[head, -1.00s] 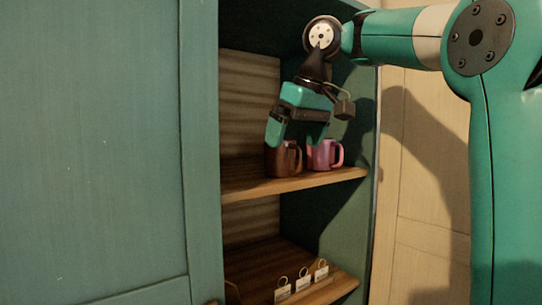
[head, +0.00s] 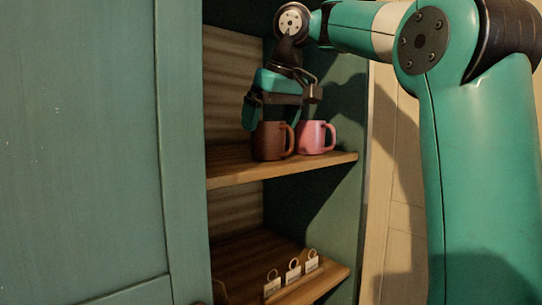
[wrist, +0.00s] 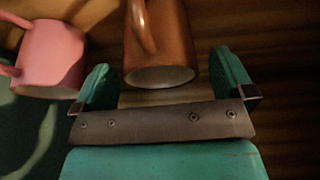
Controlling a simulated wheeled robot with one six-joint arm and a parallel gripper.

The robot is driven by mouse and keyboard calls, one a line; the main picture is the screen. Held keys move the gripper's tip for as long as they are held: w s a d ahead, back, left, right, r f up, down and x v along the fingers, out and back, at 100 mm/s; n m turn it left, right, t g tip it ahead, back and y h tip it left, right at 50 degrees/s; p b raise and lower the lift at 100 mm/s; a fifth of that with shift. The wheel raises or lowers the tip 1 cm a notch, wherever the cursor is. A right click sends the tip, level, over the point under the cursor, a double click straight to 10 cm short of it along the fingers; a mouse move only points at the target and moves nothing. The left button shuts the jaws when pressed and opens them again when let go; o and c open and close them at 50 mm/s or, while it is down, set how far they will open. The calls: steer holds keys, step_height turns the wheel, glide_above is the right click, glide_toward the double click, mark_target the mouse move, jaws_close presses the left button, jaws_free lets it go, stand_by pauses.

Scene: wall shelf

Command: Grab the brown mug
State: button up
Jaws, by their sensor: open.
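The brown mug (head: 269,142) stands upright on the upper wooden shelf, with its handle toward the right in the head view. I cannot tell whether either finger touches the mug.
A pink mug (head: 312,137) stands close to the right of the brown mug, near one finger; it is at the left in the wrist view (wrist: 52,55). The cabinet side wall is just beyond it. Several tagged rings (head: 293,270) are on the lower shelf (head: 243,262).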

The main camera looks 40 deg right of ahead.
steer(key=b+x, duration=0.1)
steer(key=x, duration=0.1)
steer(key=shift+w+f, duration=0.15)
steer(key=shift+f, duration=0.2)
steer(key=shift+r, duration=0.1)
steer(key=c, duration=1)
steer(key=shift+r, duration=0.2)
